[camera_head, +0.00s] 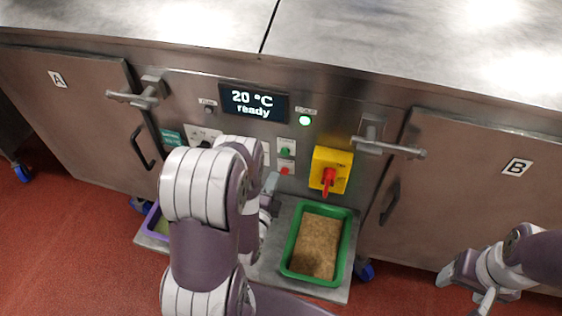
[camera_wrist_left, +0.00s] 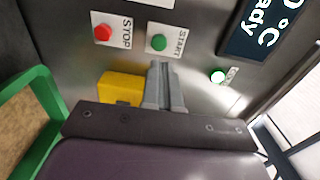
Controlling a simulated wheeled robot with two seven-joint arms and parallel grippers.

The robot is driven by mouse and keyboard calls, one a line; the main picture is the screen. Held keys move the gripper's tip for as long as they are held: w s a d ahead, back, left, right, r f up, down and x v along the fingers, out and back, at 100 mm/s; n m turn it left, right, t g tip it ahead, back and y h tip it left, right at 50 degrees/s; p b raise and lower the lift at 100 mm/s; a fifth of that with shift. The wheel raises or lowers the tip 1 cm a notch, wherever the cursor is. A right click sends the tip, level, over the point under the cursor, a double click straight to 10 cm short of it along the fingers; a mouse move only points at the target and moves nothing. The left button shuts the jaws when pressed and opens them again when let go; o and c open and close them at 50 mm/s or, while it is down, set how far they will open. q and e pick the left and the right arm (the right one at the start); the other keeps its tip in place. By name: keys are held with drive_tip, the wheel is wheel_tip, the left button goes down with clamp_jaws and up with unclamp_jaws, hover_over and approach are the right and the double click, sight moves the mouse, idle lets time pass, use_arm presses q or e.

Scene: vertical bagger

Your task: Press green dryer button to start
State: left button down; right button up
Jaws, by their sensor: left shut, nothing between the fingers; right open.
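The green START button (camera_head: 286,152) sits on the dryer's steel front panel, above the red STOP button (camera_head: 285,170). In the left wrist view the green button (camera_wrist_left: 158,43) is uncovered, just beyond my left fingertips (camera_wrist_left: 158,68), and the red button (camera_wrist_left: 103,33) is to its left. My left gripper (camera_head: 271,184) is shut and empty, below and left of the buttons in the head view. It looks apart from the green button; the exact distance is unclear. The display (camera_head: 253,102) reads "20 °C ready". My right gripper (camera_head: 464,287) is open and empty at the lower right.
A yellow switch box with a red handle (camera_head: 331,170) is right of the buttons. A lit green lamp (camera_head: 305,120) is beside the display. A green tray (camera_head: 346,246) with brown grains stands below. Doors A (camera_head: 75,110) and B (camera_head: 483,200) with latches flank the panel.

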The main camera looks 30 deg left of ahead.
sight(284, 154)
use_arm(q)
drive_tip(key=b+x, duration=0.1)
drive_tip(key=x, duration=0.6)
drive_tip(key=shift+w, duration=0.1)
drive_tip(key=shift+w+a, duration=0.1)
drive_tip(key=shift+w, duration=0.2)
